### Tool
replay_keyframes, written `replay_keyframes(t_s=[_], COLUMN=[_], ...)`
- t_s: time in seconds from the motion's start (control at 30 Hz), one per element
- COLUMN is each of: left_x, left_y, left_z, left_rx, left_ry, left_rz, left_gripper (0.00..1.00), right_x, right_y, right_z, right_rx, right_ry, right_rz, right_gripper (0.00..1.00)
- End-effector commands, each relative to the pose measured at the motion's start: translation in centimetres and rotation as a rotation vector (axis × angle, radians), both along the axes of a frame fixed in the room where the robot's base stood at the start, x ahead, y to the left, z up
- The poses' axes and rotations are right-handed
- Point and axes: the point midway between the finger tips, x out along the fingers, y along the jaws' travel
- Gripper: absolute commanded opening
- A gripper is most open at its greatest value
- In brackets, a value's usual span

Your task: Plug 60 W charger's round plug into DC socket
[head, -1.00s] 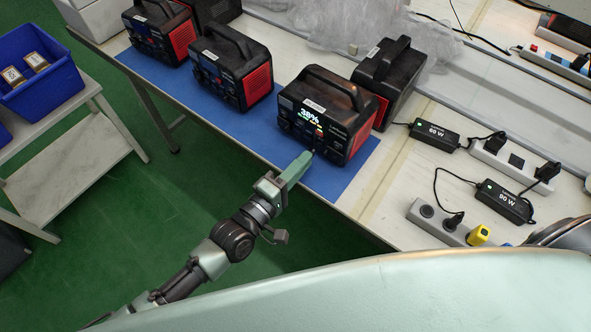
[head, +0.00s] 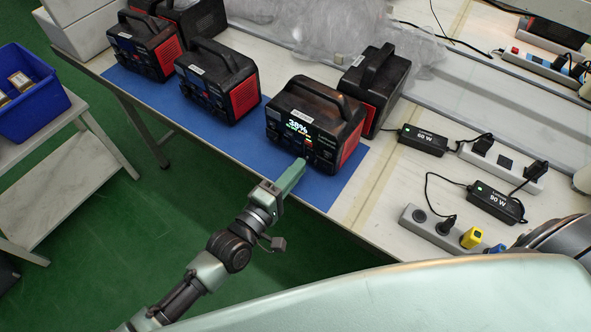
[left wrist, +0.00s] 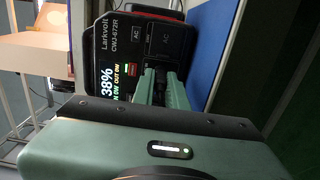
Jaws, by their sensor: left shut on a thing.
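The power station (head: 316,122) with a lit 38% display stands on the blue mat at the table's front edge. Its front panel (left wrist: 118,60) also shows in the left wrist view, turned sideways, with AC outlets. My left gripper (head: 298,166) is at the lower front of this station, its fingers pointing at the panel. In the left wrist view its fingers (left wrist: 163,87) are close together against the panel area. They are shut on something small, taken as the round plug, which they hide. The DC socket is hidden too. The 60 W charger (head: 423,140) lies right of the station; its cable runs left behind it.
More power stations (head: 218,80) stand on the blue mat (head: 240,143) to the left and behind. A 90 W charger (head: 496,203) and power strips (head: 432,228) lie at the right. Plastic wrap (head: 335,35) lies at the back. A blue bin (head: 40,105) sits on a side rack.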

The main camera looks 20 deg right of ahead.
Motion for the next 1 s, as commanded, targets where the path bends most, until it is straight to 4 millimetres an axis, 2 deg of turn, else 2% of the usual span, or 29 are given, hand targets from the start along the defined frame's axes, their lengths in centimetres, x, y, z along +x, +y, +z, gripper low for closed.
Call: replay_keyframes(t_s=[0.57, 1.0], left_x=[0.05, 0.74], left_y=[-0.05, -0.91], left_z=[-0.01, -0.01], left_rx=[0.0, 0.0], left_ry=[0.0, -0.001], left_rz=[0.0, 0.001], left_gripper=[0.0, 0.0], right_x=[-0.01, -0.02], right_y=[-0.01, -0.05], right_z=[-0.16, -0.65], right_rx=[0.0, 0.0], right_ry=[0.0, 0.0], right_rz=[0.001, 0.001], right_gripper=[0.0, 0.0])
